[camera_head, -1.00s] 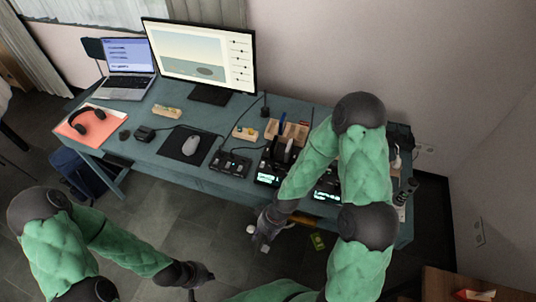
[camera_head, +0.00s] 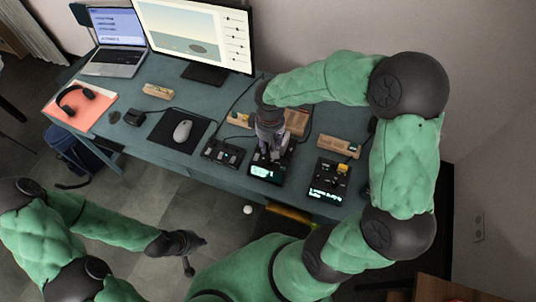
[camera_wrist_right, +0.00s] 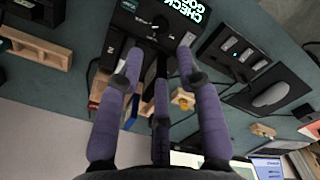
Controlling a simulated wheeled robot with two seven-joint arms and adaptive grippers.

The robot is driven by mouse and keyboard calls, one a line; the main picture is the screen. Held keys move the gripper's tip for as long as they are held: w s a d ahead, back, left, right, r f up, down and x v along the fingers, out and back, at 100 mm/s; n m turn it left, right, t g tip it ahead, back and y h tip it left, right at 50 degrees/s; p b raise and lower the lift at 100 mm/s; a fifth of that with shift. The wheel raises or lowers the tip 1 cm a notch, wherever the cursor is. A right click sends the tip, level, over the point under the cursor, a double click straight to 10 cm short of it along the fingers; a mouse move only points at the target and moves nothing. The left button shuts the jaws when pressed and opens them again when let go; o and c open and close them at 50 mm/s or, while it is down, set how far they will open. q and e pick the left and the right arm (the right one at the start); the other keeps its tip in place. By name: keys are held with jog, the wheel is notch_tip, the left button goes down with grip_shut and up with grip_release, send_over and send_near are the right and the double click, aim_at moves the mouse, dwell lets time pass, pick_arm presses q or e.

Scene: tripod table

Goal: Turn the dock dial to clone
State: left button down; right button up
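A black device with a lit screen (camera_head: 266,173), which looks like the dock, stands near the table's front edge. Its lit text also shows upside down at the top of the right wrist view (camera_wrist_right: 182,10); I cannot read a dial setting. My right gripper (camera_head: 270,150) is over this device and hides much of it. In the wrist view its three purple fingers (camera_wrist_right: 160,58) are spread, with dark knob-like parts of the device just beyond the tips. I cannot tell whether they touch. My left gripper (camera_head: 190,252) is low in front of the table, apart from everything.
A second black device with a lit screen (camera_head: 327,183) stands close on the right. A small black switch box (camera_head: 222,152) and a mouse (camera_head: 182,131) are on the left. A wooden block (camera_head: 338,146) sits behind the second device.

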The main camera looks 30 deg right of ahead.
aim_at(269, 161)
notch_tip(269, 161, down, 10)
jog(key=b, duration=0.3)
jog(key=shift+f, duration=0.1)
grip_shut()
